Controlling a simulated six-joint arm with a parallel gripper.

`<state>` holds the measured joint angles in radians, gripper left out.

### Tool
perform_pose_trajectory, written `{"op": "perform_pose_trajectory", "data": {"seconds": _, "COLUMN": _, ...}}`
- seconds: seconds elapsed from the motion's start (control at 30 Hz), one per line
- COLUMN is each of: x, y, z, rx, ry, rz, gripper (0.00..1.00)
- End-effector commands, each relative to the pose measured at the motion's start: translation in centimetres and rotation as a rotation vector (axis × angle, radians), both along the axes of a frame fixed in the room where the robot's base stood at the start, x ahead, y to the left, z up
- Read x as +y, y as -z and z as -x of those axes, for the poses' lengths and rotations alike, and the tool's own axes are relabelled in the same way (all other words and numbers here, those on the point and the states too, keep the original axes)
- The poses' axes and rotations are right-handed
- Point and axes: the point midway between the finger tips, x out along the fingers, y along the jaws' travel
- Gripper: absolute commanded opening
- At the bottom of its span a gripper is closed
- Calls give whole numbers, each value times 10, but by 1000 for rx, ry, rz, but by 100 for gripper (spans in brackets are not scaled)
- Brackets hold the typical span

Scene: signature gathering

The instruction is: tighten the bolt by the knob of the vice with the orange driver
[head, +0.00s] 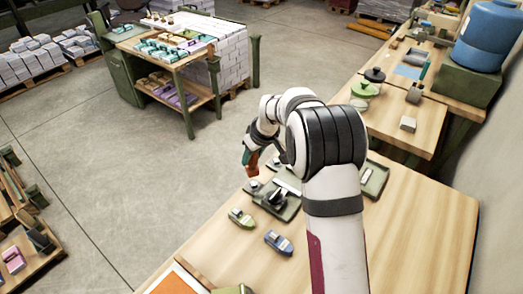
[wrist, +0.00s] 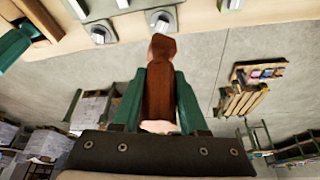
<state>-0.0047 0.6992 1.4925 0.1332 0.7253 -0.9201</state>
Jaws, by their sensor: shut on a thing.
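My gripper (wrist: 160,76) is shut on a brown-orange handle, the orange driver (wrist: 160,100), held between its green fingers. In the head view my gripper (head: 249,156) is left of the arm, with the driver (head: 252,170) hanging below it near the table's far left edge. A dark green fixture plate (head: 291,211) with a black upright part (head: 277,197) lies close by on the table; I take it for the vice and its knob. Grey bolt-like pieces (wrist: 163,18) show beyond the driver's end in the wrist view. The driver's tip and any contact with a bolt are hidden.
A green-yellow block-like item (head: 241,217) and a blue one (head: 278,242) lie on the wooden table (head: 415,225) in front of the fixture. A green tray (head: 374,182) lies behind my arm. The table's right part is clear.

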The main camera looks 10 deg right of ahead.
Motion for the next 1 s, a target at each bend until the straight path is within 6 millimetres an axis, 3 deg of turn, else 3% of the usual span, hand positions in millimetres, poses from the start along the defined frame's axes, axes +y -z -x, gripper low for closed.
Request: {"op": "perform_pose_trajectory", "data": {"seconds": 1.0, "x": -1, "y": 51, "z": 0, "rx": 0, "ry": 4, "rz": -1, "gripper": 0}}
